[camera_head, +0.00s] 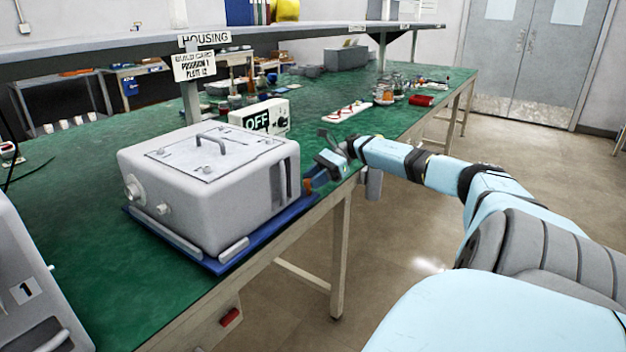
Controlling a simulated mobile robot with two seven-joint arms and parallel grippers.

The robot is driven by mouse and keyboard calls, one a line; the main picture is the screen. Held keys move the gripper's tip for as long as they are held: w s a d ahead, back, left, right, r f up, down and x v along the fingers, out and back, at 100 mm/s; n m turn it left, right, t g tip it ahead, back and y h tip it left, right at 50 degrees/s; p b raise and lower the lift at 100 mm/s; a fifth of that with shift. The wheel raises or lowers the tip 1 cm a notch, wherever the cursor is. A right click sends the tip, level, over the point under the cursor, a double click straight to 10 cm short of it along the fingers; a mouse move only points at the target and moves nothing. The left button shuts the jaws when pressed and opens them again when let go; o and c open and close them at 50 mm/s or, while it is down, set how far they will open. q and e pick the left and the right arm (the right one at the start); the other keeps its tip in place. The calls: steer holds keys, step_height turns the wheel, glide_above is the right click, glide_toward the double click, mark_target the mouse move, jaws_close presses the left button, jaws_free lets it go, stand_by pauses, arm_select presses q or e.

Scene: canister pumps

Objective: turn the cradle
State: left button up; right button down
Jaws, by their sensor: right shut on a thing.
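The blue cradle (226,266) lies on the green bench top close to its front edge. A large grey box-shaped housing with a lid handle (205,195) sits on it, held between grey blocks at the cradle's edge. My right arm reaches in from the right. My right gripper (313,182) is at the cradle's right end, beside the housing's slotted side. It is shut on a small orange-brown part (308,185) there, which looks like a grip of the cradle; the fingertips are small and partly hidden. My left gripper is not in view.
A box reading OFF (259,115) stands behind the housing. A white tray (346,112) and small jars lie farther along the bench. A grey unit marked 1 (30,290) stands at the near left. A shelf post with HOUSING sign (204,40) rises behind.

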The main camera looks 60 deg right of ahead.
steer(key=shift+w+d+r, duration=0.15)
steer(key=shift+r, duration=0.1)
steer(key=c, duration=1.1)
jaws_free()
steer(key=shift+o, duration=1.3)
steer(key=shift+w+f, duration=0.15)
steer(key=shift+d, duration=0.15)
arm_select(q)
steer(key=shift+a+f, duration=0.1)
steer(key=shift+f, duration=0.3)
arm_select(e)
steer(key=v, duration=1.3)
steer(key=shift+s+r, duration=0.2)
steer(key=shift+s, duration=0.05)
steer(key=shift+d, duration=0.1)
